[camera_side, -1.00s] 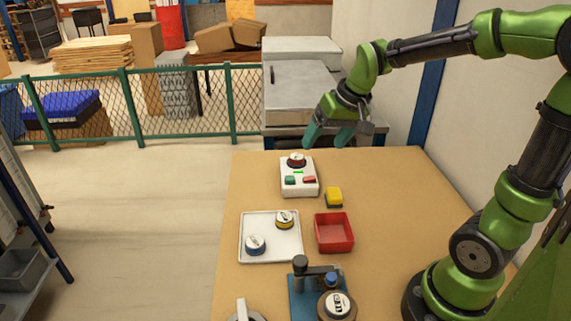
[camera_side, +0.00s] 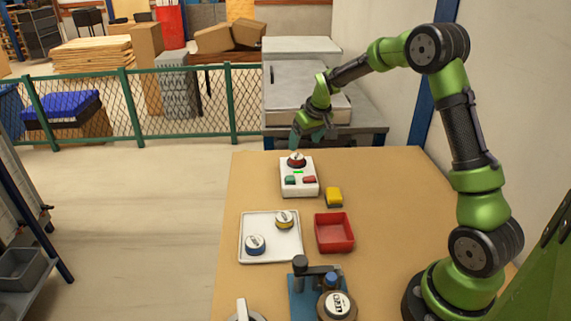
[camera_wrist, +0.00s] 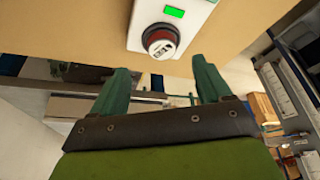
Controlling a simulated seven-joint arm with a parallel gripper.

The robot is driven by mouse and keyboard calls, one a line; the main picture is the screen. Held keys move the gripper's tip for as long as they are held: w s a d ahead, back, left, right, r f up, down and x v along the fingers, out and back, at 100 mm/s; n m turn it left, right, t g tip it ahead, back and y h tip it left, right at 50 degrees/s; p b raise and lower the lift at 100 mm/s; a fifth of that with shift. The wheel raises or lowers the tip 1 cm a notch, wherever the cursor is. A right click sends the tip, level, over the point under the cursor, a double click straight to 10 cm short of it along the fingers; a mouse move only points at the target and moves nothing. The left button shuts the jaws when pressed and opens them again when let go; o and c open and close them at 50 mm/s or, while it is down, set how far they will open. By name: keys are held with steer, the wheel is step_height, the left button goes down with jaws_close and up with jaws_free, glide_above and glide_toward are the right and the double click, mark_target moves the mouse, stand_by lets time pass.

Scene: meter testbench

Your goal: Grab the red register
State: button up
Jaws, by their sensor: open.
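The red register (camera_side: 297,160) is a round piece with a white dial face and a red rim. It sits on the far end of a white test box (camera_side: 287,189) with a lit green display. In the wrist view the register (camera_wrist: 161,41) shows at the top centre, just beyond the fingertips. My gripper (camera_side: 300,137) is above and behind the register in the side view. In the wrist view my gripper (camera_wrist: 159,63) has its two green fingers apart, with nothing between them.
A yellow block (camera_side: 334,197) and an empty red bin (camera_side: 334,232) stand nearer the front. A white tray (camera_side: 270,257) holds a blue-rimmed and a yellow-rimmed register. A blue fixture (camera_side: 303,302) is at the front edge. The table's right side is clear.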

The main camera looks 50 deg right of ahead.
mark_target(297, 156)
steer(key=x, duration=0.7)
steer(key=shift+w+a, duration=0.1)
steer(key=shift+w, duration=0.15)
steer(key=shift+c, duration=0.2)
